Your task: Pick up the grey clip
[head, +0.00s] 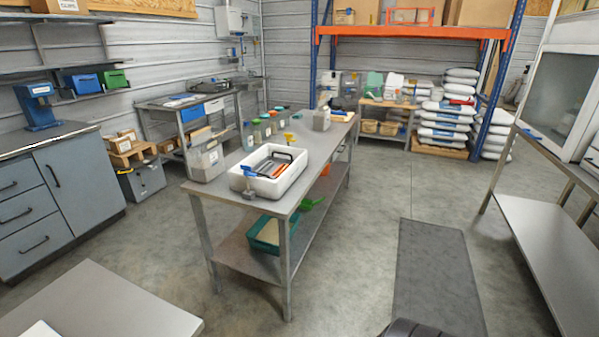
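A small grey piece (250,192) sits at the near edge of the long metal table (215,189), just in front of a white tray (257,190). It may be the grey clip, but it is too small to tell for sure. The white tray holds dark and orange long-handled items, and a small blue item (248,170) shows at its left side. Neither of my grippers is in view.
A grey box (207,163) and several small bottles stand on the long table. A green bin (265,236) is on its lower shelf. A dark mat (437,275) lies on open floor to the right. A metal table (110,305) fills the lower left corner.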

